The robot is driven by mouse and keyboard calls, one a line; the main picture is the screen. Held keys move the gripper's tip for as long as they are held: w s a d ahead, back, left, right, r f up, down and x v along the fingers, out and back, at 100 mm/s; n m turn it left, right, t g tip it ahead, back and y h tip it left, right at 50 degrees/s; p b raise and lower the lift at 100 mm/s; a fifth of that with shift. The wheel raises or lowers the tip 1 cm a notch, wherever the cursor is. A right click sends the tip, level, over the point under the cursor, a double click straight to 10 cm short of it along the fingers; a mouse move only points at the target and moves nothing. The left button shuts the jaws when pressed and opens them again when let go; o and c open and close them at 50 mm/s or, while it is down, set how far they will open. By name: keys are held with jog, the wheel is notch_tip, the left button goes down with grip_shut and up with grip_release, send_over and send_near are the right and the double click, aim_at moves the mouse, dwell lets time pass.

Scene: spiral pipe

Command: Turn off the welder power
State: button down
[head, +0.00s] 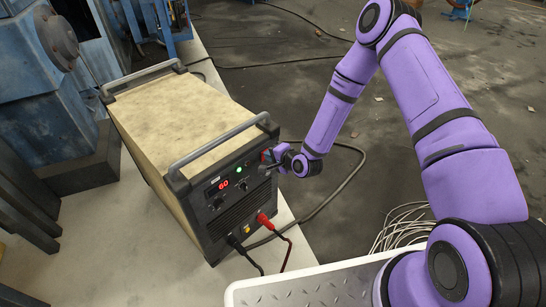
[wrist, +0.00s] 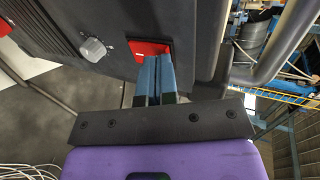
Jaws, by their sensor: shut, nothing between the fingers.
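The welder (head: 185,130) is a box with a tan top and a dark front panel. Its red display (head: 224,183) reads 60 and a green light (head: 239,169) is lit beside it. In the wrist view, a red power switch (wrist: 139,47) sits in the panel, with a grey knob (wrist: 93,49) to its left. My gripper (head: 267,160) is at the upper right of the panel. In the wrist view its blue fingers (wrist: 153,62) are shut and empty, their tips right at the red switch and covering part of it. I cannot tell whether they touch.
A grey handle bar (head: 222,145) runs along the top front edge of the welder, near my gripper. Red (head: 266,221) and black (head: 236,243) cables plug in low on the panel. Blue machinery (head: 45,100) stands at the left. Open floor (head: 290,80) lies behind my arm.

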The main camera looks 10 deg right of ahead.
jog(key=shift+w+a+r, duration=0.1)
jog(key=shift+w+a, duration=0.1)
jog(key=shift+w, duration=0.1)
jog(key=shift+r, duration=0.1)
jog(key=shift+r, duration=0.75)
